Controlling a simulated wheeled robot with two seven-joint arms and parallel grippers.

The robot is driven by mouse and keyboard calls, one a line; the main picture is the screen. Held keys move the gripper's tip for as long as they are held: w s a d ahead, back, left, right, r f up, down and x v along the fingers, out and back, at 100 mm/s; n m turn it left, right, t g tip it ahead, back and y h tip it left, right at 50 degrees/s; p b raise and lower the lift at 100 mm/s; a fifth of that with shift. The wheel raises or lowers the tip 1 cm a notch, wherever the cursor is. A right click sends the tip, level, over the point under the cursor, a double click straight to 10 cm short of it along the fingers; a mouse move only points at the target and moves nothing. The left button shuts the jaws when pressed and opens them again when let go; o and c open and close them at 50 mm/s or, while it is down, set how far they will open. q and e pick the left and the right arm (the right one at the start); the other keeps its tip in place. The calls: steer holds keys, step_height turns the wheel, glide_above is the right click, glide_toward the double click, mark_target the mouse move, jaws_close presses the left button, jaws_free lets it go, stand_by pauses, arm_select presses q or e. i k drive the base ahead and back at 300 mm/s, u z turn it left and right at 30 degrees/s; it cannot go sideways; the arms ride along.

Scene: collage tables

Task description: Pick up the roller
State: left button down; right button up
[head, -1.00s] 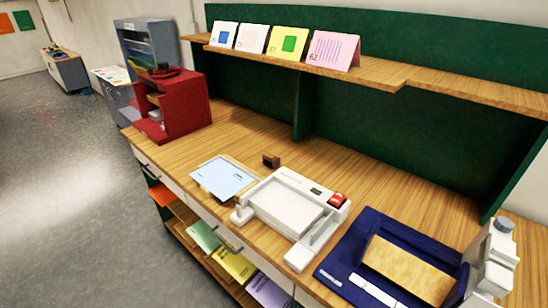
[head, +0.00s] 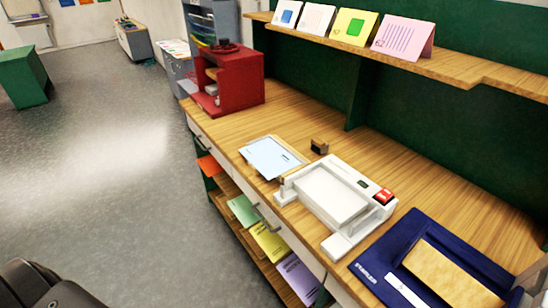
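I cannot pick out a roller for certain. A small dark and wooden block (head: 319,146) stands on the wooden counter (head: 300,112), behind a pale blue sheet (head: 270,156); I cannot tell what it is. A red open-fronted cabinet (head: 240,78) stands at the far end of the counter, with small items inside that are too small to name. A dark round item (head: 224,47) lies on its top. Neither of my grippers is clearly in view.
A white machine with a red button (head: 340,200) and a navy mat (head: 405,240) bearing a tan block (head: 450,278) fill the near counter. Folded cards (head: 403,36) stand on the upper shelf. Coloured sheets (head: 268,240) lie below. The grey floor (head: 110,150) is open at left.

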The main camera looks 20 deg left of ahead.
mark_target(324, 146)
steer(key=z, duration=2.9)
steer(key=k, duration=1.1)
steer(key=u, duration=1.65)
